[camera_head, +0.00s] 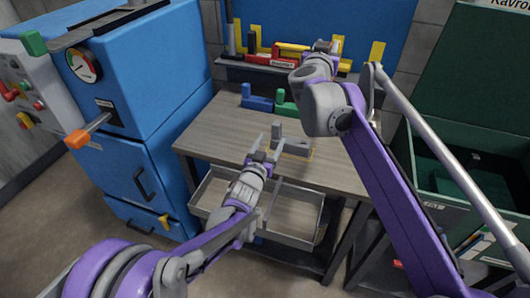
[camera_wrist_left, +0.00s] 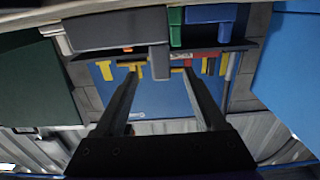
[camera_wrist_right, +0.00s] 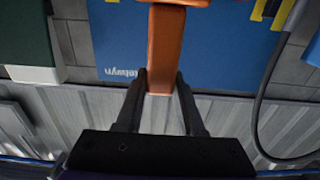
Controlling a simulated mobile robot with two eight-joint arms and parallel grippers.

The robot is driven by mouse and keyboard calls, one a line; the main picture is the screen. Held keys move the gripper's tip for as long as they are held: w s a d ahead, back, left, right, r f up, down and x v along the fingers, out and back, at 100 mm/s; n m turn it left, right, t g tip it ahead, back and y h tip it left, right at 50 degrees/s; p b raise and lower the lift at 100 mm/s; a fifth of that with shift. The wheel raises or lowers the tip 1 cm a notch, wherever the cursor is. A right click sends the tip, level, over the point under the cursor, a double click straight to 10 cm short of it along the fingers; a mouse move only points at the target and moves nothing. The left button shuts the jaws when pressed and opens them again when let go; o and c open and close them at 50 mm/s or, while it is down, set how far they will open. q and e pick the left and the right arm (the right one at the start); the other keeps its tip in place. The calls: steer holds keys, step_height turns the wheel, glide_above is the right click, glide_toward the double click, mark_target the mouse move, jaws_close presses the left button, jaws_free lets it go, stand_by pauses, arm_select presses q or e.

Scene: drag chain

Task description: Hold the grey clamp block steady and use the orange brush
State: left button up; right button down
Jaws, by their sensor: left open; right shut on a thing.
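The grey clamp block (camera_head: 293,146) lies on the wooden table, with an upright part at its left end. My left gripper (camera_head: 267,142) is open at the table's front, its fingers pointing at that upright. In the left wrist view the block (camera_wrist_left: 118,28) shows beyond the open fingers (camera_wrist_left: 158,80), its upright in line with the gap. Whether the fingers touch it I cannot tell. My right gripper (camera_wrist_right: 160,78) is shut on the orange brush (camera_wrist_right: 165,42), which stretches out ahead between its fingers. In the head view my right arm hides most of that grip near the back rack.
Blue (camera_head: 257,102) and green (camera_head: 286,108) blocks stand behind the clamp block on the table (camera_head: 220,132). A shelf with coloured tools is at the back. An open drawer (camera_head: 297,241) juts out below. A blue cabinet (camera_head: 150,100) is left, a green bin (camera_head: 438,212) right.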

mark_target(275, 132)
arm_select(q)
steer(key=shift+x, duration=2.75)
jaws_close()
arm_select(e)
steer(key=f, duration=0.4)
steer(key=w+a+f, duration=0.1)
steer(key=f, duration=0.2)
steer(key=a+f, duration=0.1)
steer(key=f, duration=0.3)
steer(key=shift+w+a+f, duration=0.15)
steer(key=shift+a+f, duration=0.1)
steer(key=shift+f, duration=1.95)
